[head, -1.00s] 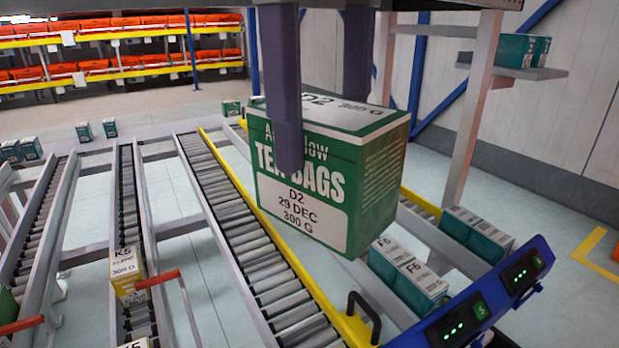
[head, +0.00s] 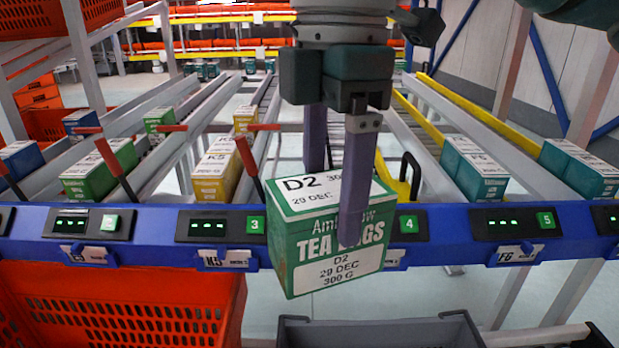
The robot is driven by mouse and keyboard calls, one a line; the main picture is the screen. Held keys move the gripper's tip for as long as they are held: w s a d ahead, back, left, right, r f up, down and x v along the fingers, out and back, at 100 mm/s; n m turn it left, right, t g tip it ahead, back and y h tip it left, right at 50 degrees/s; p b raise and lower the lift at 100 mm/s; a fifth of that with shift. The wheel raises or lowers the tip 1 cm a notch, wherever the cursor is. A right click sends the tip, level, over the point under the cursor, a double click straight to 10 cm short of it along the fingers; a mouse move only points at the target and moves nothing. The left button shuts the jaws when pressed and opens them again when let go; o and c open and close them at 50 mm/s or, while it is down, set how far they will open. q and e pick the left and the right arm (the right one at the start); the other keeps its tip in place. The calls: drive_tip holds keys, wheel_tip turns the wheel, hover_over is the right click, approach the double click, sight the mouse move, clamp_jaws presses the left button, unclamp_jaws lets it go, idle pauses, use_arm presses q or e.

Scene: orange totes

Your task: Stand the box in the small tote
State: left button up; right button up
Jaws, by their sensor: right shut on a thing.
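The green and white tea bags box (head: 312,262), labelled D2, hangs in the middle of the head view, a little tilted. My right gripper (head: 335,200) is shut on it from above. One finger lies over the printed front face and the other is behind the box. A dark grey tote (head: 375,322) shows at the bottom edge, below and slightly right of the box; only its far rim and upper inside show. The box is above the tote's level and apart from it. My left gripper is not in view.
A blue rail (head: 150,236) with lit green displays crosses behind the box. A large orange tote (head: 120,300) stands at lower left. Roller lanes beyond hold yellow boxes (head: 217,172), green boxes (head: 100,172) and teal boxes (head: 474,168). Red levers (head: 118,170) stick up at left.

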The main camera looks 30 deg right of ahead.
drive_tip(key=d+f+n+b, duration=0.1)
drive_tip(key=f+n+b, duration=0.3)
drive_tip(key=f+b, duration=0.8)
drive_tip(key=d+f+n+b, duration=0.1)
drive_tip(key=f+n+b, duration=0.4)
drive_tip(key=f+b, duration=0.7)
drive_tip(key=d+f+n+b, duration=0.1)
drive_tip(key=f+n+b, duration=0.3)
drive_tip(key=f+b, duration=0.8)
drive_tip(key=shift+s+d+f+n, duration=0.1)
drive_tip(key=shift+f+n, duration=0.1)
drive_tip(key=shift+f, duration=4.05)
drive_tip(key=shift+s+f+n, duration=0.1)
drive_tip(key=shift+f+n, duration=0.1)
drive_tip(key=shift+f, duration=4)
drive_tip(key=shift+r, duration=0.1)
drive_tip(key=shift+f, duration=0.35)
drive_tip(key=o, duration=1.4)
